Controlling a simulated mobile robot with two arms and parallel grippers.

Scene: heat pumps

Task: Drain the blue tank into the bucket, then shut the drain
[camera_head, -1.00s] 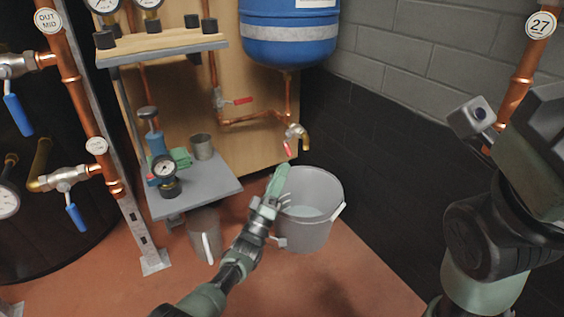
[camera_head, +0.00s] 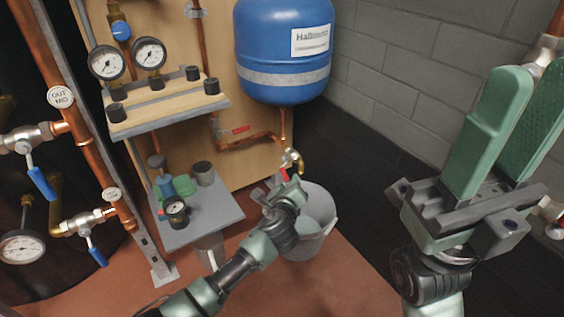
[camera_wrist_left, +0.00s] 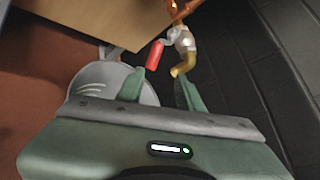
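The blue tank (camera_head: 284,45) hangs on the wall, with a copper pipe running down to a brass drain tap (camera_head: 292,158). The tap's red handle (camera_head: 283,174) points down; it also shows in the left wrist view (camera_wrist_left: 155,54). No stream shows at the spout. The grey bucket (camera_head: 320,208) stands on the floor below the tap, partly hidden by my left arm. My left gripper (camera_head: 280,184) is just below the handle; in the left wrist view (camera_wrist_left: 163,88) its fingers are apart and empty, short of the handle. My right gripper (camera_head: 528,85) is raised, fingers apart and empty.
A grey shelf (camera_head: 215,215) with a pump, gauge and cup is left of my left arm. A pipe valve with a red lever (camera_head: 240,129) sits above it. Blue-handled valves (camera_head: 42,183) are at left. A block wall (camera_head: 400,80) closes the right side.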

